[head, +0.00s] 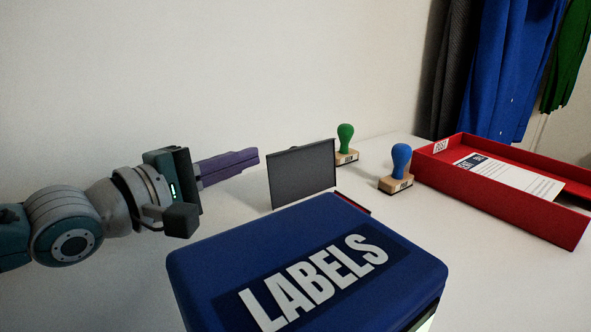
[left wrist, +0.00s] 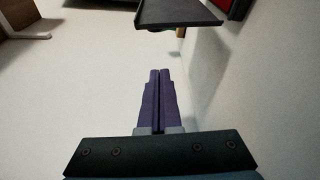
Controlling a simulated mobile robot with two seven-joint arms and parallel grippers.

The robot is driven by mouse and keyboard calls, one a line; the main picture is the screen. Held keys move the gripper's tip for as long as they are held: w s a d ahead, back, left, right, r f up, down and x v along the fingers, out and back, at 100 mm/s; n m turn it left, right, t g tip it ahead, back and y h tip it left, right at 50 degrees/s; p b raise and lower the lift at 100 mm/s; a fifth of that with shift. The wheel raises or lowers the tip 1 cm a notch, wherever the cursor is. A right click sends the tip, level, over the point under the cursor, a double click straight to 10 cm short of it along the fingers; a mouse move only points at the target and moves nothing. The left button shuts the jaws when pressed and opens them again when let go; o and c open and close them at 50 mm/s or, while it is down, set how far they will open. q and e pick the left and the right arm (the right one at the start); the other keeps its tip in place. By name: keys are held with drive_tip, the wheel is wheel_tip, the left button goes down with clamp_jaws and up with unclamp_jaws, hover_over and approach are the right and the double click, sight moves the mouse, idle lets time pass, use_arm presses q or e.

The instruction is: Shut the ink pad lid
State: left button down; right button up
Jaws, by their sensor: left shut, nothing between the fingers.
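The ink pad lid (head: 302,175) is a dark grey flat panel standing open, close to upright, behind the blue box. A thin red and dark edge (head: 353,203), which looks like part of the ink pad, shows at its right foot; the box hides the rest. My left gripper (head: 257,157) has purple fingers, shut and empty, pointing right, left of the lid near its upper left edge. In the left wrist view the shut fingers (left wrist: 160,72) point toward the lid (left wrist: 178,13), with a visible gap. My right gripper is not in view.
A blue box marked LABELS (head: 310,262) fills the front middle. A green-handled stamp (head: 346,140) and a blue-handled stamp (head: 400,162) stand right of the lid. A red tray (head: 500,208) with paper (head: 508,178) is at right. The white wall (head: 200,70) is behind.

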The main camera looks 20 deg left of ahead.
sight(275, 157)
use_arm(q)
drive_tip(key=b+x, duration=0.1)
drive_tip(key=x, duration=0.3)
drive_tip(key=shift+w+d, duration=0.15)
drive_tip(key=shift+w, duration=0.15)
drive_tip(key=shift+s+d+r+p, duration=0.15)
drive_tip(key=shift+s+d+p, duration=0.2)
drive_tip(key=shift+s+d, duration=0.15)
drive_tip(key=shift+s+d+r+p, duration=0.15)
drive_tip(key=shift+s+d+p, duration=0.2)
drive_tip(key=shift+s+d, duration=0.15)
drive_tip(key=shift+s+d+r, duration=0.1)
drive_tip(key=shift+s+d, duration=0.2)
drive_tip(key=shift+s, duration=0.05)
